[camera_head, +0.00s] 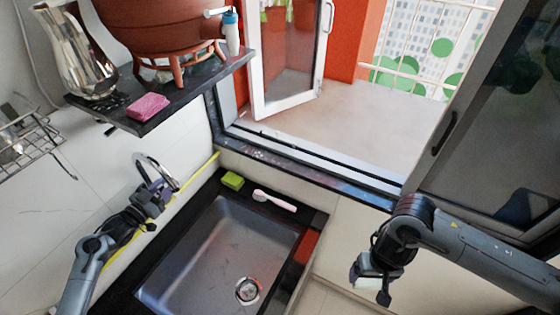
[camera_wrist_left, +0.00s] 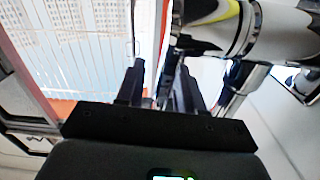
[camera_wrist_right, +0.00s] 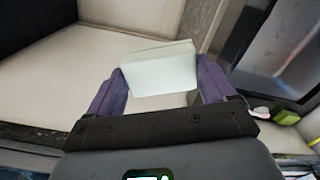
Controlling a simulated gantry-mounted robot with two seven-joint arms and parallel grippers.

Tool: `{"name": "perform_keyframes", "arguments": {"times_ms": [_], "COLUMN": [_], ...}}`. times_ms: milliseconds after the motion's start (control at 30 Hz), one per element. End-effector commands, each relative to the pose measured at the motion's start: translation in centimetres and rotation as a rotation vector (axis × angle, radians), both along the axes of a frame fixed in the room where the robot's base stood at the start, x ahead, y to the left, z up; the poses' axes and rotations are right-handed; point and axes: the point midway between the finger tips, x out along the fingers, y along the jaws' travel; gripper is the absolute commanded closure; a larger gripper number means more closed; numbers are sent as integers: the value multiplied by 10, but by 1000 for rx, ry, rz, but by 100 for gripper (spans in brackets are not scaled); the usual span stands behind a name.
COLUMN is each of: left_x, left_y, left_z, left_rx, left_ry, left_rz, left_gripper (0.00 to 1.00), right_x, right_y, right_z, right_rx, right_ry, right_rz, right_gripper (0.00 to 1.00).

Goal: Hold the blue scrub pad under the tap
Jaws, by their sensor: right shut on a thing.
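My right gripper (camera_head: 372,274) is shut on a pale block (camera_wrist_right: 160,68), likely the scrub pad; it looks whitish rather than clearly blue. The right wrist view shows the block across both fingers, held clear of surfaces, to the right of the sink (camera_head: 215,255). The curved chrome tap (camera_head: 160,168) is on the wall left of the sink. My left gripper (camera_head: 152,195) is close to the tap, its fingers apart in the left wrist view (camera_wrist_left: 160,88). Whether it touches the tap cannot be told.
A green sponge (camera_head: 232,181) and a white-and-pink brush (camera_head: 274,199) lie on the sink's back rim. A shelf (camera_head: 190,92) above holds a pink sponge (camera_head: 148,106), metal jug (camera_head: 75,50) and clay pot (camera_head: 160,25). An open window is at the back.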

Motion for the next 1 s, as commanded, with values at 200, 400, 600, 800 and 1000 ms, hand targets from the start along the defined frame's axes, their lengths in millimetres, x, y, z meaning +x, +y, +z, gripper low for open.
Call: {"name": "perform_keyframes", "arguments": {"times_ms": [200, 400, 600, 800, 1000], "left_x": [0, 0, 0, 0, 1], "left_y": [0, 0, 0, 0, 4], "left_z": [0, 0, 0, 0, 4], "left_rx": [0, 0, 0, 1, 42], "left_ry": [0, 0, 0, 3, 96], "left_rz": [0, 0, 0, 0, 9], "left_gripper": [63, 89, 100, 100, 100], "right_x": [0, 0, 0, 0, 0], "right_y": [0, 0, 0, 0, 0], "right_z": [0, 0, 0, 1, 26], "right_rx": [0, 0, 0, 0, 0], "right_ry": [0, 0, 0, 0, 0], "right_rz": [0, 0, 0, 0, -1], "right_gripper": [41, 41, 41, 41, 41]}}
